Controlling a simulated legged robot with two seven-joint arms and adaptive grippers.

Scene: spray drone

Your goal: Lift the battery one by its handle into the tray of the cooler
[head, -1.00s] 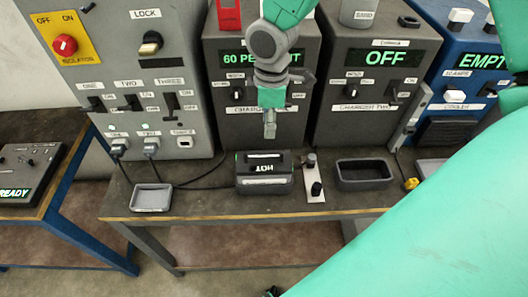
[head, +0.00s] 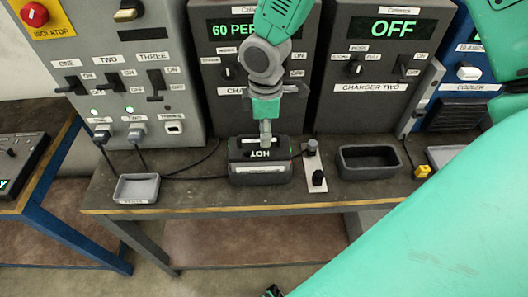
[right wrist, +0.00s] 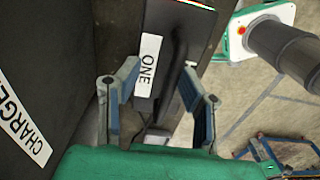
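In the right wrist view a white ONE label shows on the battery (right wrist: 178,22). My right gripper (head: 265,140) points down at the battery's top. Its fingers are apart on either side of the dark handle (right wrist: 176,75), with no clear contact visible. The blue cooler (head: 468,72) is at the right, and the grey tray (head: 440,157) before it is partly hidden by my green arm.
An empty dark tray (head: 370,173) and a small plate with black knobs (head: 314,172) stand right of the battery. A grey tray (head: 136,190) and cables lie left. Charger two (head: 375,80) reads OFF. A yellow connector (head: 422,171) lies near the cooler tray.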

